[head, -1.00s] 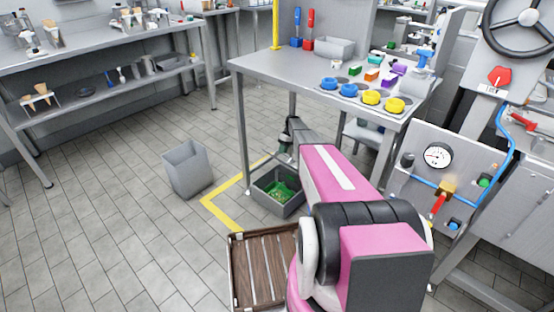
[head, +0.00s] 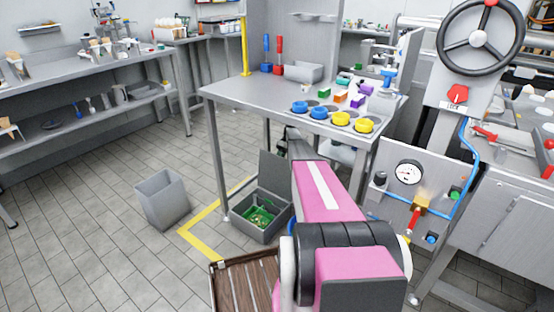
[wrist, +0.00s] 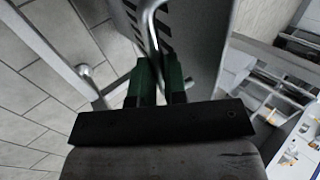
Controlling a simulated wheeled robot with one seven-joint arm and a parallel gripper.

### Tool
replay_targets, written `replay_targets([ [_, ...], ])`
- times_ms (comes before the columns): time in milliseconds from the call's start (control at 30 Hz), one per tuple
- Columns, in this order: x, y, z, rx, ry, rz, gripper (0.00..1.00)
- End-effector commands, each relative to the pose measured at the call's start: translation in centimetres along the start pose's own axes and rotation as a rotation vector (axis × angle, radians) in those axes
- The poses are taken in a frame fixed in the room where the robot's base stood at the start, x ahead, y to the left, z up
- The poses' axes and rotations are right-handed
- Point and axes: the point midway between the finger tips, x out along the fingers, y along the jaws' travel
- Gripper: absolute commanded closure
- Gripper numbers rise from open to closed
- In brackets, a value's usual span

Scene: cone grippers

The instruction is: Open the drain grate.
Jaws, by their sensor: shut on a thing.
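The drain grate (wrist: 190,30) is a grey slotted panel with a bent metal handle (wrist: 151,25) in the wrist view. My gripper (wrist: 160,68) has its two dark green fingers shut on this handle. In the head view a plain grey panel (head: 272,172) stands steeply raised at the back of a grey floor box (head: 247,231) with green bits inside; it appears to be the grate. My gripper's fingers are hidden behind my pink arm in the head view.
A grey bin (head: 162,199) and a yellow floor line (head: 200,245) are left of the box. A steel table (head: 270,92) stands over it. A slatted wooden tray (head: 243,285) lies in front. A gauge panel (head: 415,185) is at right.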

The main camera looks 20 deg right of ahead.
Motion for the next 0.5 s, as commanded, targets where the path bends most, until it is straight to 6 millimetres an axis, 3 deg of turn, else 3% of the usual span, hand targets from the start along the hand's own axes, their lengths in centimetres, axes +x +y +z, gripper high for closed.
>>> replay_targets([
  [133, 0.45, 0.94, 0.0, 0.002, -0.004, -0.033, 1.0],
  [500, 0.48, 1.0, 0.07, 0.001, -0.004, -0.05, 1.0],
])
